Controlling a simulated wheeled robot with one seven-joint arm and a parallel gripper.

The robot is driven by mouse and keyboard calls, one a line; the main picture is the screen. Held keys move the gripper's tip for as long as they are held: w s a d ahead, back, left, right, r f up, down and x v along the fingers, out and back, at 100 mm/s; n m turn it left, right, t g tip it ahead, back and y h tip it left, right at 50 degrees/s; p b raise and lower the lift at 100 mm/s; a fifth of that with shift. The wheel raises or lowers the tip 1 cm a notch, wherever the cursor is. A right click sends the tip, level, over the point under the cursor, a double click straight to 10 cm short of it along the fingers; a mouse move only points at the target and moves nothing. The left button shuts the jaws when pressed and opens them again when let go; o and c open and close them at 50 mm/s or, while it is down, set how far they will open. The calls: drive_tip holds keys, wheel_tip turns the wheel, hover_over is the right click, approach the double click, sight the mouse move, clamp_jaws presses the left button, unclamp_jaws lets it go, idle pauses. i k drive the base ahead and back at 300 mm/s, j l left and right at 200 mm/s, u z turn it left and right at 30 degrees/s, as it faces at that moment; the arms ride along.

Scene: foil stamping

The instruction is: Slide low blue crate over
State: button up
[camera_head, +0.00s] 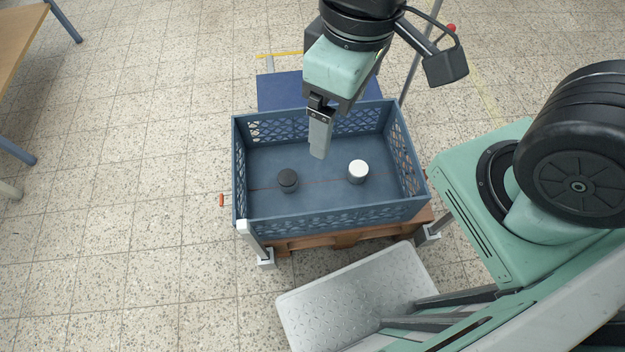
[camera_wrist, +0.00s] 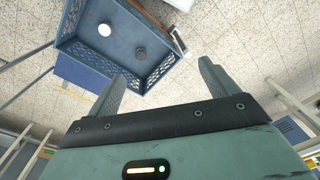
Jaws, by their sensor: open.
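The low blue crate (camera_head: 330,218) sits on a wooden pallet (camera_head: 345,240) in the head view. It has lattice side walls and an open top. Inside stand a black round item (camera_head: 288,180) and a white-topped round item (camera_head: 357,171), apart from each other. My gripper (camera_head: 320,150) shows over the crate's back part, pointing down; whether it touches anything is hard to tell. In the wrist view the crate (camera_wrist: 150,75) lies beyond my open gripper (camera_wrist: 160,85), with both fingers spread and nothing between them.
A flat blue surface (camera_head: 280,90) lies behind the crate. A grey metal plate (camera_head: 345,300) lies in front of the pallet. Grey posts (camera_head: 250,240) stand by the pallet's corners. A table (camera_head: 15,35) is at far left; the tiled floor on the left is mostly clear.

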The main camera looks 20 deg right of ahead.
sight(322, 206)
drive_tip(key=k+j, duration=0.15)
drive_tip(key=j, duration=0.25)
drive_tip(key=k+j+z, duration=0.1)
drive_tip(key=j, duration=0.3)
drive_tip(key=k+j, duration=0.15)
drive_tip(key=j, duration=0.2)
drive_tip(key=i+j+z, duration=0.2)
drive_tip(key=j, duration=1)
drive_tip(key=j+z, duration=0.25)
drive_tip(key=j, duration=0.95)
drive_tip(key=i+j, duration=0.3)
drive_tip(key=j, duration=0.15)
drive_tip(key=i+j+z, duration=0.1)
drive_tip(key=i+j, duration=0.15)
drive_tip(key=j, duration=0.15)
